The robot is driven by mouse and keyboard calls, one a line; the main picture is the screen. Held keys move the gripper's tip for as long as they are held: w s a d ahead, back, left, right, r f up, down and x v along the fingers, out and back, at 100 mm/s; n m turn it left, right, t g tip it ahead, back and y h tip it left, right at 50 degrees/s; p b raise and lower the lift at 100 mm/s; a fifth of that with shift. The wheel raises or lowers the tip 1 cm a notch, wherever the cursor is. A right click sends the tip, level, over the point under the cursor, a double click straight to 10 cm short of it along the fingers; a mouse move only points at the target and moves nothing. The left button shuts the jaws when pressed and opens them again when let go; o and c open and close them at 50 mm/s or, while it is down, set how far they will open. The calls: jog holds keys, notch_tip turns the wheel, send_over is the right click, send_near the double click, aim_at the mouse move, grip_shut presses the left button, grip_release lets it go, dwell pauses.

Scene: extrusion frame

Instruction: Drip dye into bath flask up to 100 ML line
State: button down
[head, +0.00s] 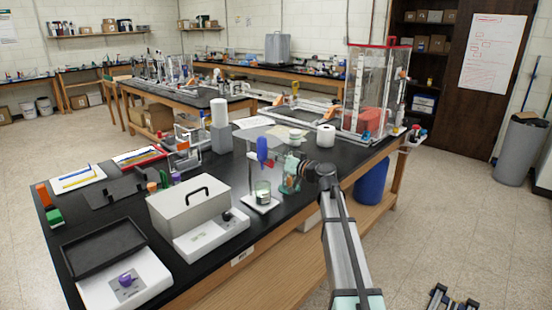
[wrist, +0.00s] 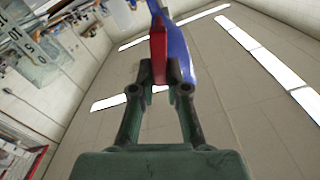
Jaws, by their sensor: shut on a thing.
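My gripper (head: 279,166) is at the front middle of the black bench. Its fingers (wrist: 159,72) are shut on a blue-and-red piece in the wrist view, with a red part (wrist: 158,58) between the tips and a blue part (wrist: 179,55) beside it. The blue part (head: 262,149) stands upright in the head view, above and apart from a small clear glass vessel (head: 263,193), seemingly the bath flask. That vessel stands on a white base (head: 262,205) and looks greenish low down. Its 100 ML line and liquid level are too small to read. The wrist view shows clear glass with number marks (wrist: 35,50).
A beige box with a handle (head: 188,205) and a white instrument (head: 211,236) stand left of the flask. A black tray (head: 103,247) lies front left. A white roll (head: 326,135) and a clear red-topped enclosure (head: 377,90) stand behind on the right.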

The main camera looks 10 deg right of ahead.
jog(key=shift+a+f+b, duration=0.1)
jog(key=shift+f+b, duration=0.1)
jog(key=shift+b, duration=0.8)
jog(key=n+b, duration=0.1)
jog(key=b, duration=0.1)
jog(key=n+b, duration=0.1)
jog(key=b, duration=0.2)
jog(key=n+b, duration=0.1)
jog(key=b, duration=0.2)
jog(key=shift+s+a, duration=0.3)
jog(key=shift+a, duration=0.05)
jog(key=shift+a+r+n+b, duration=0.1)
jog(key=shift+n+b, duration=0.3)
jog(key=shift+b, duration=0.8)
jog(key=shift+s+r+b, duration=0.15)
jog(key=shift+r+b, duration=0.1)
jog(key=shift+b, duration=0.15)
jog(key=c, duration=1.2)
grip_release()
jog(key=shift+o, duration=0.2)
